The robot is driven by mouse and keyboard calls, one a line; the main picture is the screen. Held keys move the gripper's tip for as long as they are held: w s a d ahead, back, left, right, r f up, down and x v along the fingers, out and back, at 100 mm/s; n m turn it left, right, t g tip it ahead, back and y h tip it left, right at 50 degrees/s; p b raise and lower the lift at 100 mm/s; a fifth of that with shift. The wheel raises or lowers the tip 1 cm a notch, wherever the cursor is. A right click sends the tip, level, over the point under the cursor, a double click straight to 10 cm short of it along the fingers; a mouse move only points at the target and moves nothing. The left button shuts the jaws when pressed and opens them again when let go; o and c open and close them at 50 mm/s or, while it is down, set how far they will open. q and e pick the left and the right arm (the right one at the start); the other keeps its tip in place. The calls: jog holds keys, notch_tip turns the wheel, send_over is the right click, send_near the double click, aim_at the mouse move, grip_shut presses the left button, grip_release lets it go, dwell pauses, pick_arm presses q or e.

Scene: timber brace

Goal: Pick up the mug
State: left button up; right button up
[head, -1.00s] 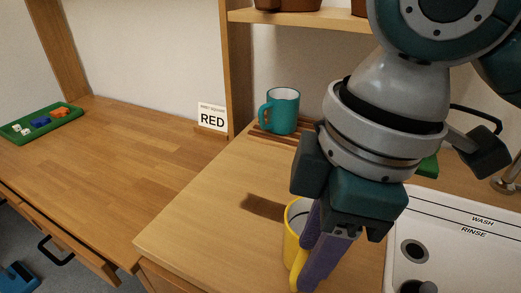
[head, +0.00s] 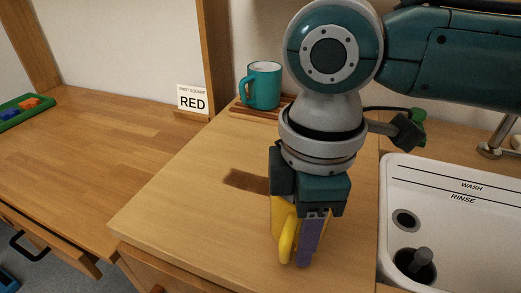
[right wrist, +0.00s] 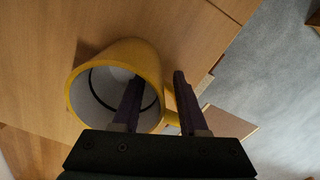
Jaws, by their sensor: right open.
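A yellow mug (head: 279,212) stands on the wooden counter, mostly hidden behind my right gripper in the head view. Its handle (head: 287,240) faces the camera. In the right wrist view the yellow mug (right wrist: 148,62) shows its open mouth. My right gripper (right wrist: 157,78) is open with purple fingers. One finger reaches over or into the mouth and the other is outside the wall, near the handle. A teal mug (head: 262,86) stands farther back on a wooden slatted rack (head: 247,111). My left gripper is not in view.
A white sink panel (head: 455,230) marked WASH and RINSE lies to the right, with a tap (head: 492,150). A RED sign (head: 192,100) stands behind the lower worktop. A green tray (head: 12,112) sits at far left. The counter left of the yellow mug is clear.

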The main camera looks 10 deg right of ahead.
jog(key=shift+f, duration=0.4)
jog(key=shift+c, duration=0.3)
grip_shut()
dwell(0.8)
